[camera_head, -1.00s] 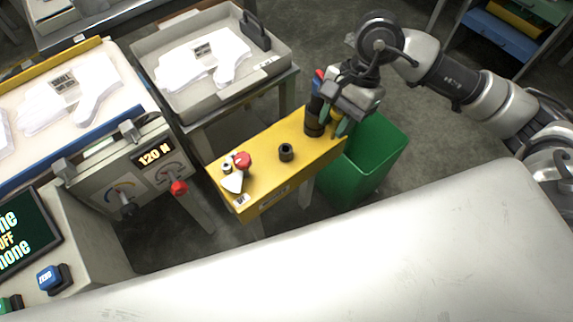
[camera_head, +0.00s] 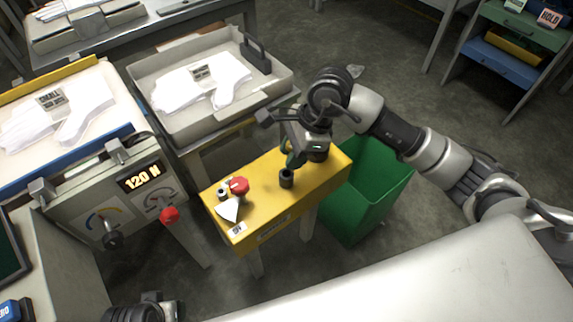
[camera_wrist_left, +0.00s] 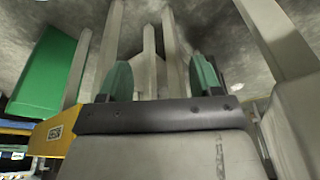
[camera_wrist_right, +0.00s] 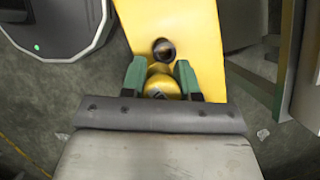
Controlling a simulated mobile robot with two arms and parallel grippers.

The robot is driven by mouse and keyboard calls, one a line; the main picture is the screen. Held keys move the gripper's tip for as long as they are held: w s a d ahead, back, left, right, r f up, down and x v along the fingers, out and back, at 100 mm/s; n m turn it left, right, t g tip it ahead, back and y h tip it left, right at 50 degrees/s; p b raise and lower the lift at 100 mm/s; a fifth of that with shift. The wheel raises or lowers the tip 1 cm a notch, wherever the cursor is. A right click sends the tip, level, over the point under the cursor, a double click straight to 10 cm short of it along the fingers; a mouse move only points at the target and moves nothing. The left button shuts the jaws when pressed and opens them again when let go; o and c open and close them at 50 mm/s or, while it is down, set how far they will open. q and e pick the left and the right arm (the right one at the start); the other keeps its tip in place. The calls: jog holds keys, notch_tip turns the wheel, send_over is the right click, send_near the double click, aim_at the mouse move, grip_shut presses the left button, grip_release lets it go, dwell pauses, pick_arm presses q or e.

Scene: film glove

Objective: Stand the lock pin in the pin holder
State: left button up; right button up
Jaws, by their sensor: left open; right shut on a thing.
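The pin holder (camera_head: 287,178) looks like a short black cup standing on the yellow bench, and its dark round opening shows in the right wrist view (camera_wrist_right: 164,50). My right gripper (camera_head: 292,161) is just behind the holder over the bench. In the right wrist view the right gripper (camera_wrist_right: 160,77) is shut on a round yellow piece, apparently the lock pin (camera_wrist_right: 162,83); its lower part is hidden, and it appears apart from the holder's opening. My left gripper (camera_wrist_left: 160,78) is open and empty, far from the bench top.
The yellow bench (camera_head: 265,222) also carries a red knob (camera_head: 239,186) and a white cone (camera_head: 230,210). A green bin (camera_head: 350,215) stands right of it. A grey tray of gloves (camera_head: 175,125) is behind, and a 120 N gauge panel (camera_head: 75,215) is left.

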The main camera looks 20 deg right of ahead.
aim_at(281, 175)
jog(key=f, duration=0.3)
jog(key=w+a+f, duration=0.1)
jog(key=f, duration=0.1)
jog(key=shift+b, duration=0.4)
pick_arm(q)
jog(key=v, duration=0.3)
jog(key=shift+w, duration=0.15)
jog(key=shift+r, duration=0.35)
pick_arm(e)
jog(key=shift+f, duration=0.1)
